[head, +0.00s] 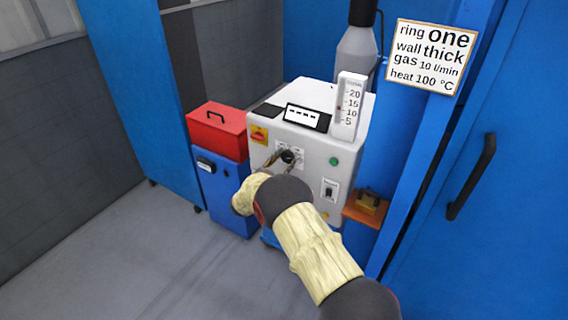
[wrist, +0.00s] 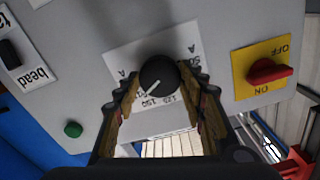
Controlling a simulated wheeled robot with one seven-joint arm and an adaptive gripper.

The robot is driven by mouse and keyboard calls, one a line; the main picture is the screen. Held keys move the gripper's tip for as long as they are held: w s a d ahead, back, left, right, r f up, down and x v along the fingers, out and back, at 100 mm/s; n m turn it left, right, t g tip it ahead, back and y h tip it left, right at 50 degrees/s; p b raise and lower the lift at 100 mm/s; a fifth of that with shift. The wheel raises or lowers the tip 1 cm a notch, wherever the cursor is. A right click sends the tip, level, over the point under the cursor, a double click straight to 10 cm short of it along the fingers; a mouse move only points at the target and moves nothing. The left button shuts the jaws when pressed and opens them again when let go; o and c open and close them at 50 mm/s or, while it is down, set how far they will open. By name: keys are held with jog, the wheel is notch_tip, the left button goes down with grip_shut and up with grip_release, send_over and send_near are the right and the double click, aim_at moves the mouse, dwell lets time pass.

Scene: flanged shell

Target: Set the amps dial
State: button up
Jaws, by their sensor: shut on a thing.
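The amps dial (wrist: 158,76) is a round black knob with a white pointer line, on a white plate (wrist: 125,58) marked "A". The wrist view shows it upside down, with the pointer toward the lower left near a figure like 150. The fingers partly hide the scale. The dial also shows on the front of the white machine (head: 320,180) in the head view (head: 288,156). My gripper (wrist: 160,84) is shut on the dial, one finger on each side; it also shows in the head view (head: 284,161).
A red-on-yellow switch (wrist: 268,73), a green button (wrist: 73,129) and a "bead" switch (wrist: 12,52) sit around the dial. A sign (head: 430,57) reads ring one, wall thick, gas 10 l/min, heat 100 °C. A red toolbox (head: 217,132) stands left of the machine.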

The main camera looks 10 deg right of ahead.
jog(key=shift+m, duration=0.6)
jog(key=shift+b, duration=0.3)
jog(key=o, duration=1.2)
jog(key=shift+c, duration=0.2)
jog(key=v, duration=1.2)
